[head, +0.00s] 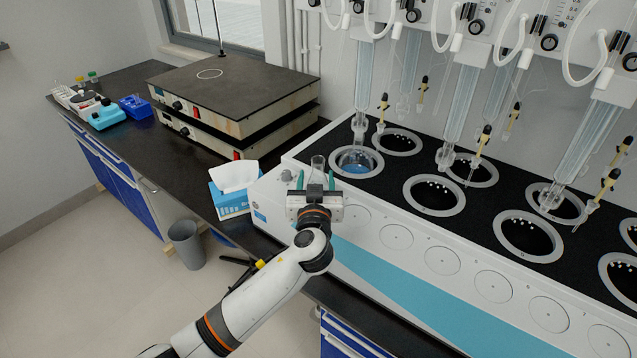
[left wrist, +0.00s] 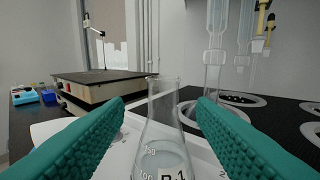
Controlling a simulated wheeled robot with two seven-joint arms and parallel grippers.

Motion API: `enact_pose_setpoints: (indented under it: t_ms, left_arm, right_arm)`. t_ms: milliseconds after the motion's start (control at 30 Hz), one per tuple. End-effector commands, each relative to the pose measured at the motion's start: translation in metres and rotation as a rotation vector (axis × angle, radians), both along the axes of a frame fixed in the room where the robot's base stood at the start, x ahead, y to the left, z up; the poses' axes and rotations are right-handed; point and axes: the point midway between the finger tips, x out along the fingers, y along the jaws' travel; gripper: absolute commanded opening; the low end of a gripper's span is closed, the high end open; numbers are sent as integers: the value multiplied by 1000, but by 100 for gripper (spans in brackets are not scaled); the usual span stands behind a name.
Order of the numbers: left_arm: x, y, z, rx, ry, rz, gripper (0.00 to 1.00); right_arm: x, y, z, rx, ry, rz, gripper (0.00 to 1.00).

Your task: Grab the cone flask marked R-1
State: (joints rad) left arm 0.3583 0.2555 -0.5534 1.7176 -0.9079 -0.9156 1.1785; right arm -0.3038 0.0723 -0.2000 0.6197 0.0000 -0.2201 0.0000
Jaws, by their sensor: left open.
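The clear cone flask marked R-1 (left wrist: 165,145) stands upright between the two teal fingers of my left gripper (left wrist: 163,135) in the left wrist view. Its label is partly cut off at the bottom edge. In the head view the flask's neck (head: 318,166) shows just beyond my left gripper (head: 317,180), at the distiller's front left corner. The gripper is open, with a finger on each side of the flask and gaps beside its neck. The flask's lower part is hidden by the gripper in the head view. My right gripper is not in view.
The white distiller (head: 420,295) has several round wells; a round flask (head: 357,160) sits in the nearest left one. Glass tubes hang above the wells. A tissue box (head: 233,192) stands close left, and stacked hot plates (head: 230,100) stand behind. A bin (head: 186,245) is on the floor.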

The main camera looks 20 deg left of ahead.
Motion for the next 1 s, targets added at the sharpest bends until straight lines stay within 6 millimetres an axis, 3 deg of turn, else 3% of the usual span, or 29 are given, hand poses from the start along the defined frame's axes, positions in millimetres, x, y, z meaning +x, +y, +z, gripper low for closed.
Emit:
enact_pose_setpoints:
  t_ms: [233, 367, 667, 1000]
  left_arm:
    - [31, 6, 14, 4, 0, 1, 51]
    - [46, 10, 9, 4, 2, 1, 51]
    - [51, 12, 6, 0, 2, 0, 51]
    - [50, 11, 6, 0, 3, 0, 0]
  right_arm:
    - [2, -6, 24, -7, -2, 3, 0]
    - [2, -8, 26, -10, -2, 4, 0]
    - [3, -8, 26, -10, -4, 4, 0]
    - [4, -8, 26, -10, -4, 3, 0]
